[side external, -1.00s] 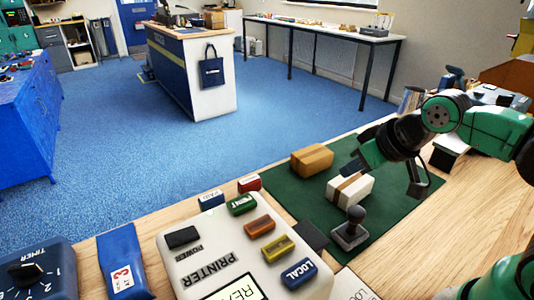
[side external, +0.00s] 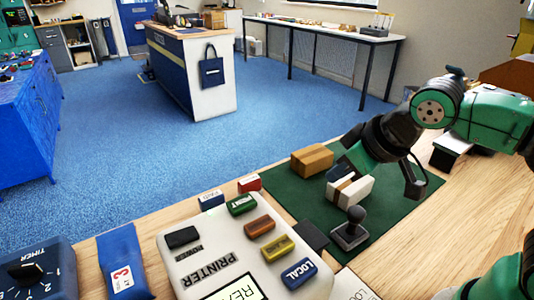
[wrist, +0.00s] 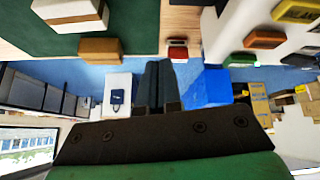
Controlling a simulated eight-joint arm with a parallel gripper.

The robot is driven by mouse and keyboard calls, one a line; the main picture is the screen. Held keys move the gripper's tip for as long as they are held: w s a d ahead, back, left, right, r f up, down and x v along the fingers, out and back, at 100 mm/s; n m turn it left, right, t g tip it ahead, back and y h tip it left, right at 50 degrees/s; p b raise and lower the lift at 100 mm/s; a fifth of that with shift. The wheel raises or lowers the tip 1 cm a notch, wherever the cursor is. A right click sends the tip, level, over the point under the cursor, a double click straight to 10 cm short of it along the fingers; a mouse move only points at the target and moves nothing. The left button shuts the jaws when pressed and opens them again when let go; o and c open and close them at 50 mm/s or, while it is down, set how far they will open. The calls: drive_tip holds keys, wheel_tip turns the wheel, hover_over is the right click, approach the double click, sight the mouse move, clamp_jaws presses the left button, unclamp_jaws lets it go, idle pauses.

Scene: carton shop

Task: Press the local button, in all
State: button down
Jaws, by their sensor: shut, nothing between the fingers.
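The blue LOCAL button (side external: 299,273) is at the near right corner of the pale printer panel (side external: 222,262) in the side external view. I cannot make it out in the wrist view, where part of the panel (wrist: 228,30) shows at upper right. My gripper (side external: 340,173) is over the green mat, to the right of and beyond the panel. It overlaps the white carton in the picture; whether it touches the carton I cannot tell. In the wrist view its two dark fingers (wrist: 158,68) are together with nothing between them.
Yellow (side external: 277,248), orange (side external: 260,226) and green (side external: 242,204) buttons line the panel. On the green mat (side external: 290,196) are a brown carton (side external: 311,160), a white carton (side external: 356,192) and a grey joystick (side external: 350,229). A timer (side external: 35,270) stands at left.

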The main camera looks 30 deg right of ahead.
drive_tip(key=s+a+r+n, duration=0.3)
drive_tip(key=a+n, duration=0.2)
drive_tip(key=a, duration=0.2)
wheel_tip(320, 180, up, 4)
drive_tip(key=n, duration=0.4)
hover_over(303, 273)
drive_tip(key=shift+r+y, duration=0.15)
drive_tip(key=shift+y, duration=0.25)
drive_tip(key=shift+d+f, duration=0.1)
drive_tip(key=shift+f, duration=4.3)
drive_tip(key=shift+f, duration=0.15)
drive_tip(key=shift+f, duration=0.3)
